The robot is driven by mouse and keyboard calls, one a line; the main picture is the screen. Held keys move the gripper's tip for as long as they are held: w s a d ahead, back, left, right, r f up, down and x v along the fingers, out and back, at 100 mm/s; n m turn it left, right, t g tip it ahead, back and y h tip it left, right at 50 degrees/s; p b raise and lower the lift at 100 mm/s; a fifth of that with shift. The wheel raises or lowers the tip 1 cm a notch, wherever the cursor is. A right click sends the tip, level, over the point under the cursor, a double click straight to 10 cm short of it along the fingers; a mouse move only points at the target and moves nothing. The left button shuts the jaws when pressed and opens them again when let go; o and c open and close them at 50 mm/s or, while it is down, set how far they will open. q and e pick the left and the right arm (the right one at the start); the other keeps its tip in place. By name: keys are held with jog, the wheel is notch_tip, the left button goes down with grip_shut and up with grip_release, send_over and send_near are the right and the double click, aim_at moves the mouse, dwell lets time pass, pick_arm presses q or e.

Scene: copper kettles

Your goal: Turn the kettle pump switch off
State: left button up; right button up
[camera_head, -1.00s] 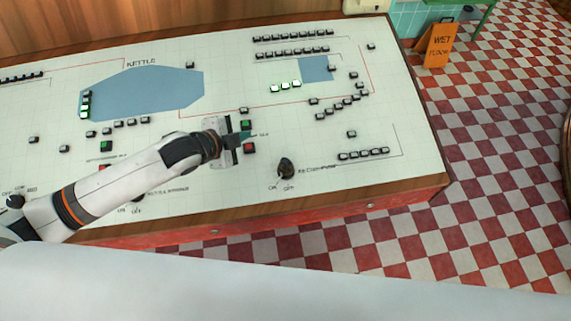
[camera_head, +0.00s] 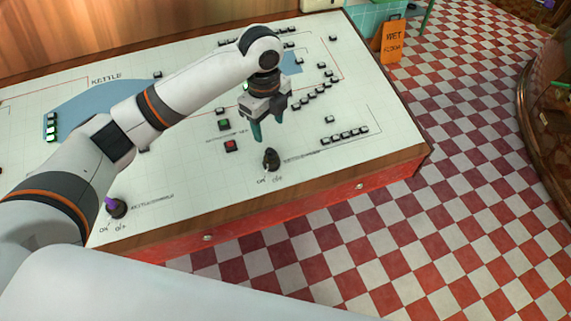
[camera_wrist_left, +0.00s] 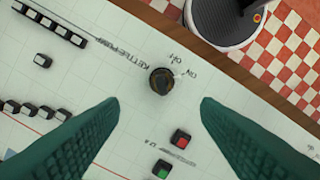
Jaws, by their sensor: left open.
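The kettle pump switch (camera_head: 271,159) is a dark rotary knob on the white panel, near its front edge. It also shows in the left wrist view (camera_wrist_left: 161,81), with a KETTLE PUMP label and ON and OFF marks beside it. I cannot tell which mark it points to. My left gripper (camera_head: 272,128) points down above the panel, just behind the knob in the head view. Its teal fingers are open and empty. In the left wrist view the knob appears between and a little beyond the fingertips (camera_wrist_left: 160,102), apart from both. My right gripper is out of view.
A red button (camera_head: 232,146) and a green button (camera_head: 224,125) lie left of the knob. Another knob (camera_head: 118,208) with a purple part is at the front left. Rows of small black buttons (camera_head: 344,136) stand to the right. An orange wet-floor sign (camera_head: 391,42) stands beyond the panel.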

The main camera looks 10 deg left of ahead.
aim_at(270, 149)
pick_arm(q)
jog(key=shift+s+d, duration=0.1)
jog(key=shift+d, duration=0.05)
notch_tip(270, 149, down, 4)
jog(key=shift+r+g, duration=0.1)
jog(key=shift+g, duration=0.2)
notch_tip(270, 149, down, 8)
jog(key=shift+p, duration=0.5)
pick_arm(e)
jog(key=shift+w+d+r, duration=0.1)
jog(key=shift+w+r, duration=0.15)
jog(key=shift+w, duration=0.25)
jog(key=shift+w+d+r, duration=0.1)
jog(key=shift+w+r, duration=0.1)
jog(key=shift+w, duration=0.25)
